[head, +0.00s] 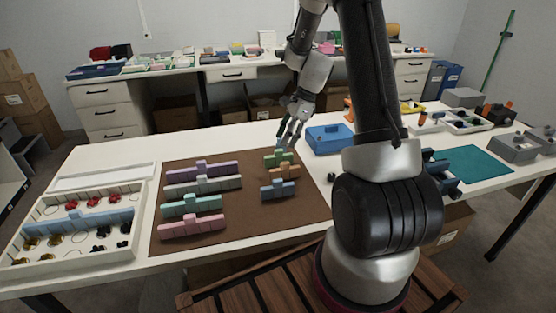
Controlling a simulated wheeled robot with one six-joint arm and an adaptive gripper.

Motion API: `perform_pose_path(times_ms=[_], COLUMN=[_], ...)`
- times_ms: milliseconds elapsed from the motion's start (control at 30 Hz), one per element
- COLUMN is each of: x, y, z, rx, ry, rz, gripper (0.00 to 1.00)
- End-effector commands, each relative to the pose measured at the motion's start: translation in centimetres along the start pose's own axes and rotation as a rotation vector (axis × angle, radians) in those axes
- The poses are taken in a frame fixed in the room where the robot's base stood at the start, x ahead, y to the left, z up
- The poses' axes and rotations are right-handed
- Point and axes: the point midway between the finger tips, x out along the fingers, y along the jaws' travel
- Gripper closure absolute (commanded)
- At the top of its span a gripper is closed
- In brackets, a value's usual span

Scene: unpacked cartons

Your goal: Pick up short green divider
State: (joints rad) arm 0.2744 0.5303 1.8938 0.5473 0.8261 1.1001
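The short green divider (278,158) lies at the far right part of the brown mat (245,218). It is the farthest of a short row, with a short orange divider (285,172) and a short blue divider (278,190) nearer. My gripper (289,140) is just above and behind the green divider, fingers pointing down. The fingers look spread with a gap and nothing between them. They appear apart from the divider, but the exact height gap is hard to judge.
Longer purple (203,169), grey (203,185), mint (191,206) and pink (192,227) dividers lie on the mat's left. A white compartment tray (75,257) stands farther left. A blue bin (330,139) sits close right of my gripper. The mat's near right is bare.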

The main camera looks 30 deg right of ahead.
Motion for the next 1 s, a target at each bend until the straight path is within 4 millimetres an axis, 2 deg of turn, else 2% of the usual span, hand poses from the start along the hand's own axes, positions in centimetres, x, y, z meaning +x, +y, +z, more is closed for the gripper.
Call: perform_pose_path(times_ms=[267,533,767,867,1000], x=[3.0,6.9,7.3,7.3,7.3], y=[0.2,0.5,0.4,0.5,0.5], z=[0.1,0.4,0.4,0.4,0.4], rx=[0.002,0.000,-0.001,-0.001,-0.001], ry=[0.000,0.001,0.001,0.001,0.001], rz=[0.003,0.004,0.000,0.000,0.001], gripper=[0.61,0.61,0.61,0.75,1.00])
